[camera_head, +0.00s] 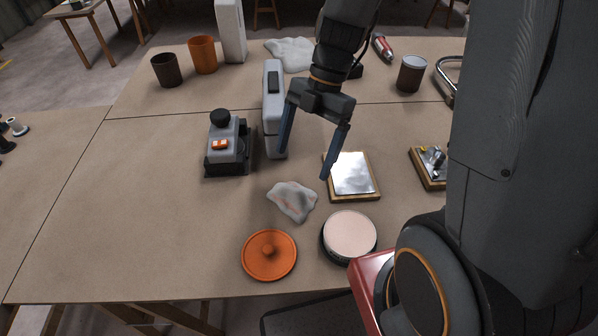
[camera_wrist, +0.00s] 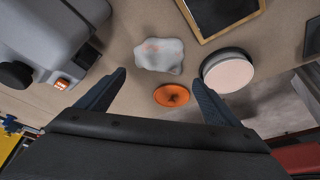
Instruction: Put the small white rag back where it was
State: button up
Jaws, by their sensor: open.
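The small white rag (camera_head: 292,201) lies crumpled on the table, with faint orange stains. It also shows in the wrist view (camera_wrist: 160,55). In the head view it is behind an orange lid (camera_head: 269,254) and left of a round tin with a pale pink top (camera_head: 350,236). My gripper (camera_head: 302,163) is open and empty, above the table and farther back than the rag. In the wrist view the rag shows beyond and between my fingers. A larger white cloth (camera_head: 290,53) lies at the back of the table, partly behind my arm.
A grey device with an orange switch (camera_head: 226,146) and a tall grey case (camera_head: 272,110) stand left of my gripper. A wood-framed metal plate (camera_head: 352,175) is at the right. Brown (camera_head: 165,70) and orange (camera_head: 203,55) cups stand at the back left. The table's front left is clear.

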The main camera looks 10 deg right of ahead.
jog(key=s+d+r+m+t+h, duration=0.1)
jog(key=s+d+m, duration=0.1)
jog(key=m, duration=1)
jog(key=s+d+m+t+h, duration=0.2)
jog(key=d+m, duration=0.2)
jog(key=m, duration=0.9)
jog(key=shift+r+h, duration=0.3)
jog(key=shift+r, duration=0.05)
